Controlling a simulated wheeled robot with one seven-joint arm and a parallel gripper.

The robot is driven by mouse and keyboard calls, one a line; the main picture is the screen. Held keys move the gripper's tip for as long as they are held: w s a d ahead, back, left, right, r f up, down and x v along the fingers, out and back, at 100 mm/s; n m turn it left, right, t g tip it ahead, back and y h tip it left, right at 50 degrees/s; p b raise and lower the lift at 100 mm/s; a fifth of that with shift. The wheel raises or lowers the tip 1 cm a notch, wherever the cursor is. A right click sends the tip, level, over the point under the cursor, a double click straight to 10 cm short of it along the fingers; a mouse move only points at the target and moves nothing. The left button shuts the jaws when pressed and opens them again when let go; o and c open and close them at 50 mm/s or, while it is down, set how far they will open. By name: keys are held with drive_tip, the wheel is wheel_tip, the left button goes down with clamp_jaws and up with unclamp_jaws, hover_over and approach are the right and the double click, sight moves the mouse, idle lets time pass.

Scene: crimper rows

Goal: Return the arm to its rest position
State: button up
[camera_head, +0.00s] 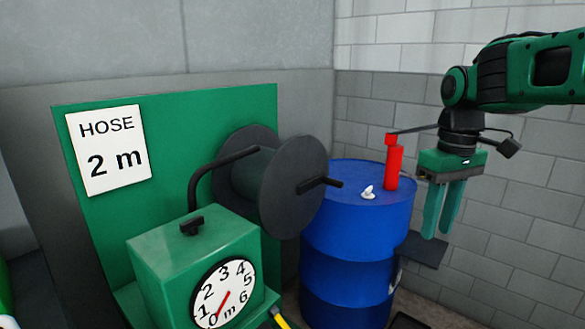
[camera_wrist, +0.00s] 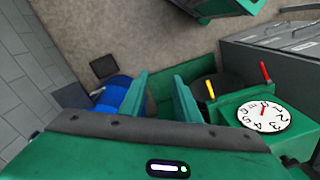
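My gripper (camera_head: 438,232) hangs at the right of the head view, fingers pointing down, to the right of the blue drum and apart from it. In the wrist view its two green fingers (camera_wrist: 161,78) stand apart with a clear gap and nothing between them. My arm reaches in from the upper right edge of the head view. No object is held.
A blue drum (camera_head: 350,240) carries a red pump (camera_head: 394,165) and a small white piece (camera_head: 367,192). At left are a hose reel (camera_head: 300,185), a dial meter (camera_head: 224,293) and a "HOSE 2 m" sign (camera_head: 108,150). A block wall (camera_head: 520,225) stands behind my gripper.

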drive_tip(key=s+d+f+m, duration=0.5)
drive_tip(key=s+d+f, duration=0.1)
drive_tip(key=s, duration=0.5)
drive_tip(key=s+d+f+m, duration=0.5)
drive_tip(key=s+d+f, duration=0.1)
drive_tip(key=s, duration=0.4)
drive_tip(key=shift+s+f+m, duration=0.3)
drive_tip(key=shift+s+f, duration=0.1)
drive_tip(key=shift+f, duration=0.25)
drive_tip(key=shift+d, duration=0.1)
